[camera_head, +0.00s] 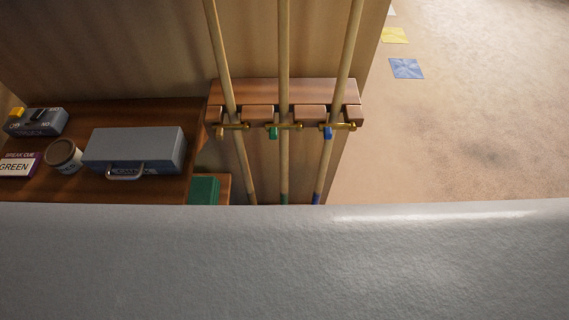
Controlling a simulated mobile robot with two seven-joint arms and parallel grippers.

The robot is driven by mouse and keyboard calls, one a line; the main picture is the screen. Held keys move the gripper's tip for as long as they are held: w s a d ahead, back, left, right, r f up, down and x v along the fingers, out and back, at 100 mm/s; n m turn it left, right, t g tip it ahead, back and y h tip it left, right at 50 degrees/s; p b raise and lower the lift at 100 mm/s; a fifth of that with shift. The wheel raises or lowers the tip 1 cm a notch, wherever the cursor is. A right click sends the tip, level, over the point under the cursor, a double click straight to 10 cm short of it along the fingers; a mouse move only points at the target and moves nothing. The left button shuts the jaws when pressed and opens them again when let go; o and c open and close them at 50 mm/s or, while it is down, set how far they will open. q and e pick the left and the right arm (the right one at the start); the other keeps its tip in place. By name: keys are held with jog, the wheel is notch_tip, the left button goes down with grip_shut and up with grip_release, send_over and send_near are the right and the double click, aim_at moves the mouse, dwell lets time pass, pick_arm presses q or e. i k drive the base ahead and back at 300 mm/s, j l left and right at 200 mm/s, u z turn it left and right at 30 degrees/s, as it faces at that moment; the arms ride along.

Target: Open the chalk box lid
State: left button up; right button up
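No box in view carries a readable chalk label. A grey box (135,146) with a metal handle on its front stands on the wooden shelf at the left. Its lid looks shut, and the label behind the handle is too small to read surely. A small green box (204,190) sits lower, to the right of the grey box. Its lower part is cut off from view, and I cannot tell whether it is the chalk box. Neither of my grippers is in view.
The shelf (150,109) also holds a brown-lidded cup (64,155), a GREEN sign (18,165) and a grey switch box (38,122). Several cues (284,50) stand in a wooden rack (300,92) with brass latches. Open floor (480,130) lies right. The view's lower part is blocked.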

aim_at(159, 147)
jog(key=j+u, duration=0.25)
jog(key=u, duration=0.25)
jog(key=i+j+u, duration=0.15)
jog(key=u, duration=0.35)
jog(key=j, duration=0.1)
